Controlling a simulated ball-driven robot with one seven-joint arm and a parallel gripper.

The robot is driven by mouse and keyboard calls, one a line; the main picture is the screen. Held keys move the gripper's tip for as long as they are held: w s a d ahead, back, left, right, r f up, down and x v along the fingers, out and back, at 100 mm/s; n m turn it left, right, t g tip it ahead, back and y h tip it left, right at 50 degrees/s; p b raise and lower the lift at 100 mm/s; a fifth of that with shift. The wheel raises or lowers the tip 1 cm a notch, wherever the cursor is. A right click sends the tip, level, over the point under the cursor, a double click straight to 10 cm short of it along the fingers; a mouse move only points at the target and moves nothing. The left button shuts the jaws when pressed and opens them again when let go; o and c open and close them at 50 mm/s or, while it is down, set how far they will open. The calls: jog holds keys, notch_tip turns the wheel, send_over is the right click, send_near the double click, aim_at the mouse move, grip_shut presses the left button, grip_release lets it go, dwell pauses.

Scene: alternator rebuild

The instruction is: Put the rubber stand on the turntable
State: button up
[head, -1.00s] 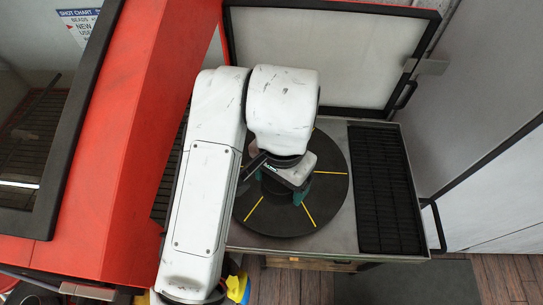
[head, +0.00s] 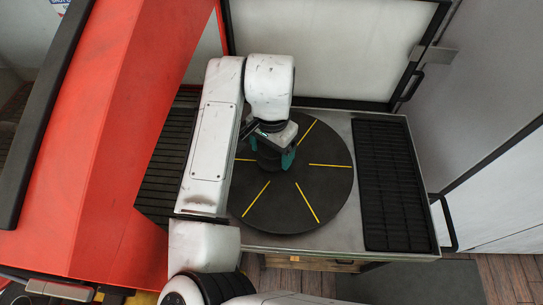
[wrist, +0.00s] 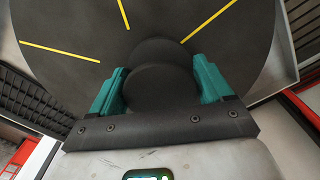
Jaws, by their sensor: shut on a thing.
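The turntable (head: 335,190) is a large dark disc with yellow radial lines, on a grey metal table. It also fills much of the wrist view (wrist: 75,30). My gripper (head: 273,157) is over the upper left part of the disc, pointing down. In the wrist view its teal fingers (wrist: 160,78) are shut on the rubber stand (wrist: 150,92), a dark round piece between them. In the head view the stand (head: 266,160) is partly hidden by the fingers. Dark on dark, I cannot tell whether its underside touches the disc.
A black slatted grate (head: 393,185) lies right of the turntable, and another (head: 165,165) lies to its left. A red cabinet (head: 120,130) stands at the left. A white panel with a black frame (head: 330,50) stands behind. The right and front of the disc are clear.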

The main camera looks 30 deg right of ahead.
jog(key=shift+f, duration=0.7)
jog(key=shift+f+b, duration=0.15)
jog(key=shift+b, duration=0.15)
jog(key=o, duration=1.1)
notch_tip(320, 180, up, 11)
jog(key=p, duration=0.5)
jog(key=shift+f+p, duration=0.15)
jog(key=shift+p, duration=0.25)
jog(key=shift+r, duration=0.8)
